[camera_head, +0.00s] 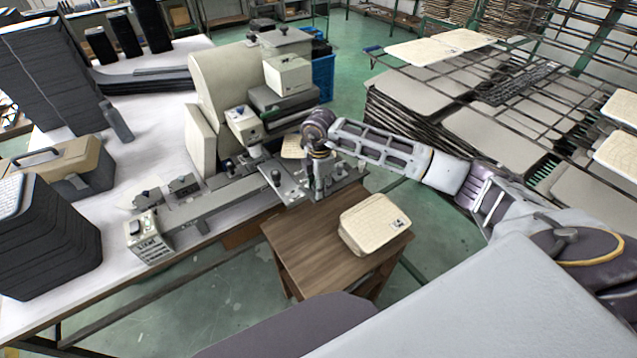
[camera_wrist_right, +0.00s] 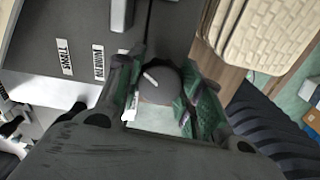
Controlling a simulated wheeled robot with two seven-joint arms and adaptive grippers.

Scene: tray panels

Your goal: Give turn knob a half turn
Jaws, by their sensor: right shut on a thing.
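The turn knob (camera_wrist_right: 165,88) is dark and round with a short white mark that points to the upper left in the right wrist view. It sits on a grey panel (camera_wrist_right: 135,20) with white labels reading SMALL (camera_wrist_right: 64,57) and MEDIUM (camera_wrist_right: 98,63). My right gripper (camera_wrist_right: 160,103) is shut on the knob, one green-padded finger on each side. In the head view my right gripper (camera_head: 320,188) points down at the machine's right end, and the knob is hidden there. My left gripper is in neither view.
A beige machine (camera_head: 225,85) stands behind. Racks of panels (camera_head: 500,130) fill the right.

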